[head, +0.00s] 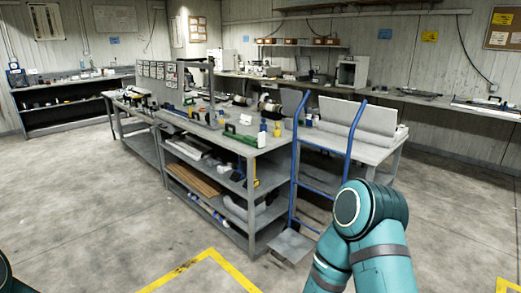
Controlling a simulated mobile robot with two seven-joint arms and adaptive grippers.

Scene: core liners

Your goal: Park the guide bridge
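I cannot make out for certain which item is the guide bridge. A grey upright frame with an arm across its top (210,92) stands on the middle workbench (270,146). A green-handled tool (240,136) lies near the bench's front right corner, with small blue and yellow bottles (277,129) beside it. Neither gripper shows in the head view. Only a teal link of my arm fills the lower right, and a dark sliver of my body shows at the lower left.
A blue hand truck (296,150) stands at the bench's right end, its plate on the floor. A second table (380,150) with a grey panel is behind it. Wall benches (75,84) run along the back. Yellow floor lines (232,270) mark open concrete in front.

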